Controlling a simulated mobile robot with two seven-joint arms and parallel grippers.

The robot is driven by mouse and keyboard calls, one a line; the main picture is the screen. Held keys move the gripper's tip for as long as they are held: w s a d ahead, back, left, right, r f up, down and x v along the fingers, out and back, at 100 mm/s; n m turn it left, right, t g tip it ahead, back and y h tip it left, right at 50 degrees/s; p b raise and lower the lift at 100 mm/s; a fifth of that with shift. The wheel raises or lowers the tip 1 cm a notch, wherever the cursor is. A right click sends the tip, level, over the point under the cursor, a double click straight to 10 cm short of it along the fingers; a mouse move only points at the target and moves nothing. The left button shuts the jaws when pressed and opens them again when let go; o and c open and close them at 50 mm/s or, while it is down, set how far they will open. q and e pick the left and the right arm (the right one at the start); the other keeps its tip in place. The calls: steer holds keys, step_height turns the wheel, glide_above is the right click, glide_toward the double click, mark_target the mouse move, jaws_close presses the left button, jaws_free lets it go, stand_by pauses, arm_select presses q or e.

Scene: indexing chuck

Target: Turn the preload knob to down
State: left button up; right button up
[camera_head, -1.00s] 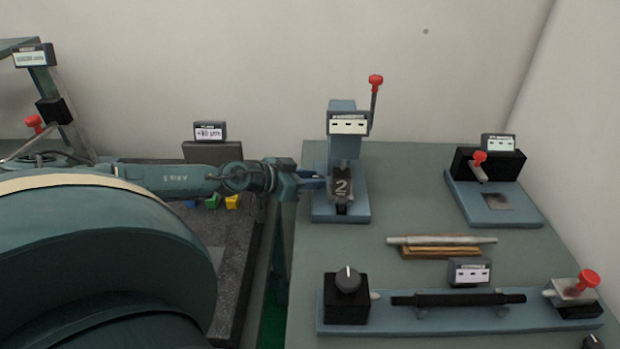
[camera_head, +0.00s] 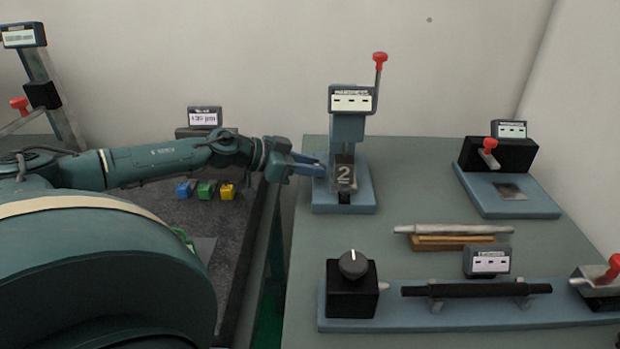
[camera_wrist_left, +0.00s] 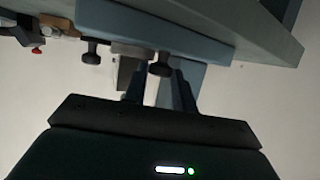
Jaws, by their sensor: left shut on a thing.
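The knob's pointing direction cannot be read. My right gripper is not in view.
A grey dial with a white mark (camera_head: 353,264) sits on a black box at the front. A dark bar (camera_head: 475,289) lies beside it, and a metal rod (camera_head: 453,229) rests on a wooden block behind. A red-handled fixture (camera_head: 497,157) stands at back right. Coloured cubes lie left.

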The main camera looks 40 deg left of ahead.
arm_select(q)
steer(key=shift+w+a+f+m+g+h+b, duration=0.2)
steer(key=shift+m+g+h+b, duration=0.2)
steer(key=shift+m+h+b, duration=0.45)
steer(key=shift+r+b, duration=0.1)
steer(key=shift+b, duration=0.3)
steer(key=o, duration=1)
steer(key=shift+c, duration=0.2)
steer(key=shift+r, duration=0.1)
step_height(320, 180, up, 10)
steer(key=p, duration=0.1)
